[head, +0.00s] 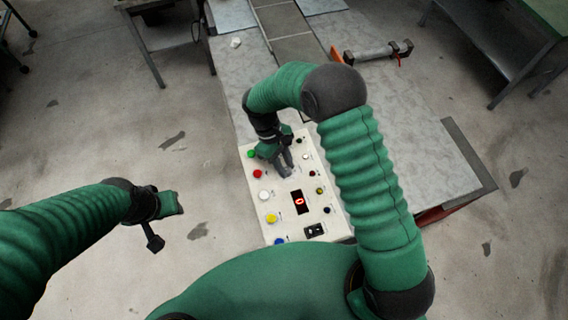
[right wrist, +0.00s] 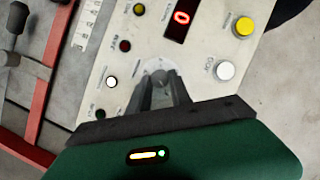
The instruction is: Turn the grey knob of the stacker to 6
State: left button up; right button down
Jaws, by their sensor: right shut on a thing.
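The stacker's control panel (head: 284,221) is a pale plate with coloured buttons, and it also shows in the right wrist view (right wrist: 150,40). Its red display (head: 299,202) reads 0; the same display shows in the wrist view (right wrist: 181,18). My right gripper (head: 286,171) reaches down onto the upper middle of the panel. In the wrist view its fingers (right wrist: 161,88) are shut on the grey knob (right wrist: 159,72), which they partly cover. The scale around the knob is too small to read. My left gripper (head: 172,204) hangs over the floor left of the panel; its fingers cannot be made out.
Buttons sit close around the knob: red (head: 257,174), white (head: 264,195) and yellow (head: 271,218) on the left, smaller ones on the right. A black rocker switch (head: 314,230) is at the panel's near end. A grey machine table (head: 440,170) lies right; the floor left is clear.

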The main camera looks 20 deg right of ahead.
jog(key=c, duration=1.5)
grip_release()
jog(key=shift+s+f, duration=0.1)
jog(key=shift+s, duration=0.15)
jog(key=shift+c, duration=0.2)
jog(key=o, duration=0.4)
jog(key=shift+d, duration=0.15)
jog(key=shift+c, duration=0.2)
jog(key=shift+w+r, duration=0.25)
jog(key=shift+r, duration=0.1)
jog(key=b+v, duration=0.3)
jog(key=v, duration=1.3)
jog(key=shift+r+b, duration=0.15)
jog(key=shift+b, duration=0.15)
jog(key=shift+s, duration=0.1)
